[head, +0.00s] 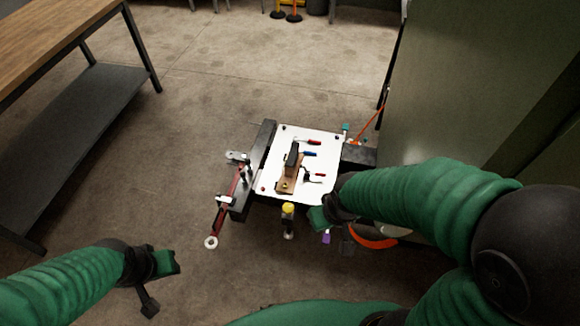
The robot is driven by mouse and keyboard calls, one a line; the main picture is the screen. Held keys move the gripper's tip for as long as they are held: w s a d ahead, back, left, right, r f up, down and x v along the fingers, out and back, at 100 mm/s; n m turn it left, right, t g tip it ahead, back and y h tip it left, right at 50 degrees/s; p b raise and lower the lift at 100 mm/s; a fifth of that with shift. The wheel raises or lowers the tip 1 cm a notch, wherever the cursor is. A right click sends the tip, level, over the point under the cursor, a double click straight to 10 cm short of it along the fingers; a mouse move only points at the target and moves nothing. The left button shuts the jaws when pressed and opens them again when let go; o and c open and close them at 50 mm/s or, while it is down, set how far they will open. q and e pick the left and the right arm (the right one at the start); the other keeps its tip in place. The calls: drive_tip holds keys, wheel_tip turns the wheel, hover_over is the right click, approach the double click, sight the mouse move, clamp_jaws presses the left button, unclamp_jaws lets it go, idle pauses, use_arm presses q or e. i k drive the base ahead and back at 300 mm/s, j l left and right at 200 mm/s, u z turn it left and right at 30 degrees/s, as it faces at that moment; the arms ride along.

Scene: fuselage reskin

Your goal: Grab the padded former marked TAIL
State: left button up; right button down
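I cannot read the mark TAIL on anything in the head view. A dark block on a brown wooden piece (287,184) lies on the white top of a small stand (271,151); I cannot tell whether it is the padded former. My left gripper (161,284) is open and empty above the floor at lower left, well apart from the stand. My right gripper (332,231) has its fingers apart near the stand's front right corner. It appears empty. The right arm hides part of the stand's right side.
Red- and blue-handled tools (311,154) lie on the white top. A red clamp (228,203) is at the stand's left edge, and a yellow-topped bottle (288,212) at its front. A wooden bench (50,40) stands at upper left, a green panel (460,90) at right. The floor between is clear.

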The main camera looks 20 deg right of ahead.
sight(291, 168)
drive_tip(key=i+j+z, duration=0.1)
drive_tip(key=i+j, duration=0.15)
drive_tip(key=i+j+z, duration=0.15)
drive_tip(key=j, duration=0.3)
drive_tip(key=i+j+z, duration=0.1)
drive_tip(key=i+j, duration=0.25)
drive_tip(key=i+j+z, duration=0.15)
drive_tip(key=j, duration=0.25)
drive_tip(key=i+j+z, duration=0.1)
drive_tip(key=i+j, duration=0.15)
drive_tip(key=j, duration=0.2)
